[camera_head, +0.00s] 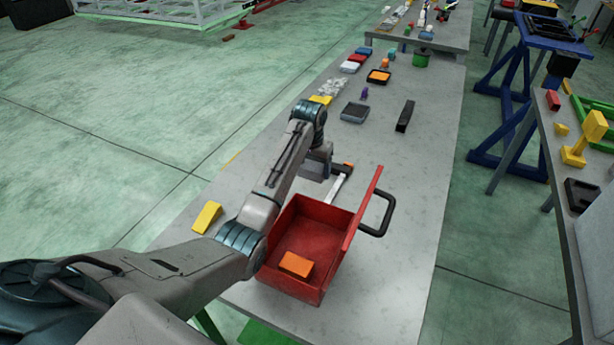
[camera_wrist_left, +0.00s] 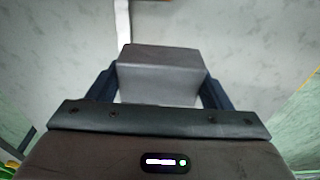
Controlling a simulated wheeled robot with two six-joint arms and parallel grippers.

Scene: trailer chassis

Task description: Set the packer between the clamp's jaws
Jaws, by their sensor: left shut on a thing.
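My left gripper (camera_head: 319,157) is above the grey bench beyond the red toolbox. It is shut on a grey block, which I take for the packer (camera_wrist_left: 160,72); the dark fingers grip its two sides. In the head view the packer (camera_head: 312,172) shows partly below the gripper. The clamp (camera_head: 336,188) lies just right of the gripper, with a pale bar and an orange end. In the wrist view a pale bar of the clamp (camera_wrist_left: 122,22) runs up beyond the packer. The clamp's jaws are mostly hidden by the gripper and packer. My right gripper is not in view.
A yellow wedge (camera_head: 207,216) lies at the bench's left edge. A black bar (camera_head: 405,115) and small trays lie farther back.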

